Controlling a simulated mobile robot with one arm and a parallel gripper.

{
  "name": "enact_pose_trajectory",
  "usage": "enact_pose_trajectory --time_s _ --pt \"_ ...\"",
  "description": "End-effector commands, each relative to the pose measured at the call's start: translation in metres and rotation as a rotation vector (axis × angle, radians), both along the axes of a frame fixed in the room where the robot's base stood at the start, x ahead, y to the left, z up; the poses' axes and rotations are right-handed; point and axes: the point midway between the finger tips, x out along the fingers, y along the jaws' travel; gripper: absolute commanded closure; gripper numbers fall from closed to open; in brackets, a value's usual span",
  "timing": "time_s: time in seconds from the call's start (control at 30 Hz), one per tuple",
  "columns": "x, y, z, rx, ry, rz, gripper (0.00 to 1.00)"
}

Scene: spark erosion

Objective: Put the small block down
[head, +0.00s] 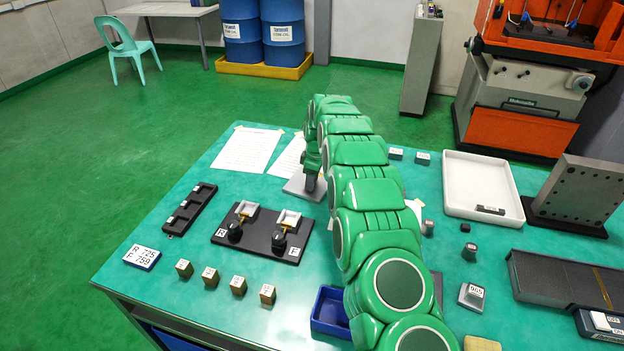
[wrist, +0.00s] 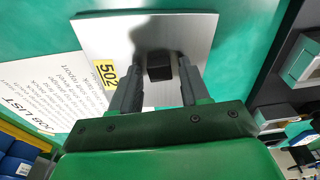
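The small block (wrist: 159,66) is dark and sits between my fingertips in the wrist view, over a bare metal plate with a yellow label reading 502. My gripper (wrist: 161,64) points down at the plate (wrist: 95,32). Its two fingers stand apart, one on each side of the block, with a narrow gap showing on both sides. The block looks to rest on the plate, though its underside is hidden. In the head view my gripper (head: 311,182) is low over the plate (head: 294,188), and the block cannot be made out there.
Printed sheets (head: 246,149) lie behind the plate. A black fixture board (head: 262,233) with two knobs is in front. Several small labelled blocks (head: 238,285) stand near the front edge. A white tray (head: 481,186) and a steel angle plate (head: 580,192) are at the right.

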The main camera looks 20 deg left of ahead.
Motion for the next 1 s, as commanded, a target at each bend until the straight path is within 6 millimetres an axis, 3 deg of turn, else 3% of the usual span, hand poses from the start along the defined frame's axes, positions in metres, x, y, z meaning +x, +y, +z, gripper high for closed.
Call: enact_pose_trajectory --time_s 0.47,1.0 --pt "0.001 -0.001 0.009 0.001 -0.002 0.0 0.48" --pt "0.001 -0.012 0.101 0.001 -0.003 0.0 0.48"
